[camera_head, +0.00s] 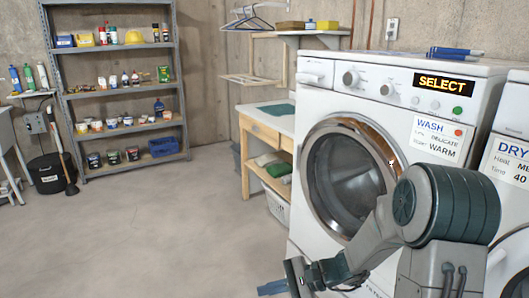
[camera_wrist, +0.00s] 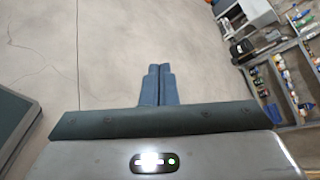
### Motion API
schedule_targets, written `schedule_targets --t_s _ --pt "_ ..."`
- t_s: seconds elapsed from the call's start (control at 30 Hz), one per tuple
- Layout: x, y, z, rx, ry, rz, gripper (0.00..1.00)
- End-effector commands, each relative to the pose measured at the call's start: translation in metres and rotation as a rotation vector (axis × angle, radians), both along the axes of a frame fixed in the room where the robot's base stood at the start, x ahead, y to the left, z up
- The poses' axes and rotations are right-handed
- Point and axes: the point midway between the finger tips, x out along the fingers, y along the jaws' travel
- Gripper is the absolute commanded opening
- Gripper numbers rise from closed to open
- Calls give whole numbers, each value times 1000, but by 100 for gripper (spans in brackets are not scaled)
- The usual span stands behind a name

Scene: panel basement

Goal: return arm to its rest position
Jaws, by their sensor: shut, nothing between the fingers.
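My gripper (camera_head: 273,287) is low in the head view, in front of the washing machine's lower left part. In the wrist view, the two blue fingers of my gripper (camera_wrist: 157,85) lie side by side, closed together over bare floor. Nothing is held between them. My arm is bent, with its large dark joint in front of the washer's right side. The washing machine (camera_head: 318,110) has a round door that looks closed and a panel reading SELECT.
A dryer (camera_head: 512,150) stands at the right edge. A wooden table (camera_head: 262,132) is left of the washer, with a white basket (camera_head: 277,207) below. Metal shelves (camera_head: 124,92) with bottles and cans stand at the back wall. The concrete floor (camera_head: 150,235) between is clear.

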Motion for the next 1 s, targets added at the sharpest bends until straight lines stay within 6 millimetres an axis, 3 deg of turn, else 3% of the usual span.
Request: schedule_targets --t_s 0.03,0.27,0.5,0.8,1.0 --pt "-13 0 19 -63 -31 53 0" --pt "-68 -18 61 -357 -159 268 0" --pt "-110 -55 107 -669 -318 435 0" --pt "-143 -109 170 -1037 -547 558 0" --pt "-153 -132 195 -1185 -649 588 0"
